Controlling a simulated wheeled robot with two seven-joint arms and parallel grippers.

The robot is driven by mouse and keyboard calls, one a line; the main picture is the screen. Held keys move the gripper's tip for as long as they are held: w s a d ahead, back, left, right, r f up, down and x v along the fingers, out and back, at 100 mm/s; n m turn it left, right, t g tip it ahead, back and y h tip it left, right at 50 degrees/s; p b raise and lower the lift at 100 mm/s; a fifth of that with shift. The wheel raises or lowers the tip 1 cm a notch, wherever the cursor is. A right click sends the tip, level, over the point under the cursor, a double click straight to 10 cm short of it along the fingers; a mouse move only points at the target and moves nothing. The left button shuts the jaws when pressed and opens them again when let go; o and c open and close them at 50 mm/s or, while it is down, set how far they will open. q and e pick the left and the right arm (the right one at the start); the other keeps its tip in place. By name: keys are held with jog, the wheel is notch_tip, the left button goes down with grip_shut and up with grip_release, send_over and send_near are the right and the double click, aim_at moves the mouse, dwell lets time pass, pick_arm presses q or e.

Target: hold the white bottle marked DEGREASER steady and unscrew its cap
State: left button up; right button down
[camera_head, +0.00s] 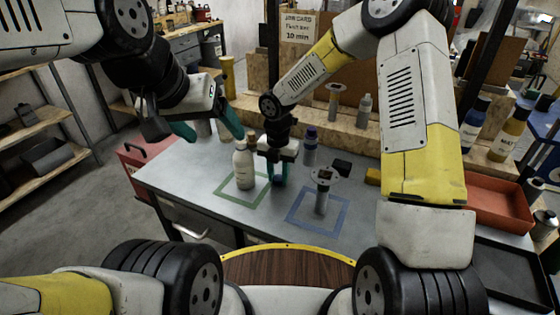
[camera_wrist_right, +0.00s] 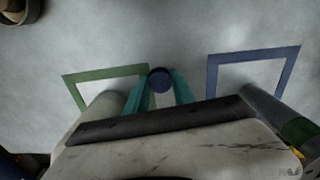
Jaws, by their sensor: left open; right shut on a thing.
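The white bottle (camera_head: 243,168) stands upright in the green outline on the table; its lettering is too small to read. No dark cap shows on its pale top. My right gripper (camera_head: 279,178) is just right of the bottle, low over the table, fingers pointing down. In the right wrist view its teal fingers (camera_wrist_right: 159,95) are shut on a round dark blue cap (camera_wrist_right: 160,80). Whether the cap touches the table, I cannot tell. My left gripper (camera_head: 212,128) is open and empty, above and left of the bottle, apart from it.
A blue outline (camera_head: 290,218) right of my right gripper holds an upright grey tool (camera_head: 321,195). A blue-capped bottle (camera_head: 310,148) stands behind. A dark block (camera_head: 341,168) and a red tray (camera_head: 495,202) lie further right. The table's front left is clear.

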aim_at(278, 178)
jog(key=shift+f, duration=0.3)
jog(key=c, duration=1.1)
grip_release()
jog(key=s+d+r+m+t, duration=0.1)
jog(key=d+r+m, duration=0.2)
jog(key=r, duration=0.6)
jog(key=s+d+r+m, duration=0.2)
jog(key=r+m, duration=0.1)
jog(key=r, duration=0.6)
jog(key=s+d+r+m+t, duration=0.1)
jog(key=s+d+r+m, duration=0.2)
jog(key=s+m, duration=0.3)
jog(key=s+d+r+m+t+y, duration=0.1)
jog(key=s+d+r+m, duration=0.3)
jog(key=m, duration=0.7)
jog(key=s+d+r+m+t+y, duration=0.1)
jog(key=s+d+r+m+t, duration=0.2)
jog(key=s+m, duration=0.4)
jog(key=shift+s+d+r+m, duration=0.15)
jog(key=shift+d+r+m, duration=0.15)
jog(key=shift+d+m, duration=0.25)
jog(key=shift+s+d+r+m, duration=0.15)
jog(key=shift+d+r+m, duration=0.15)
jog(key=shift+d+m, duration=0.25)
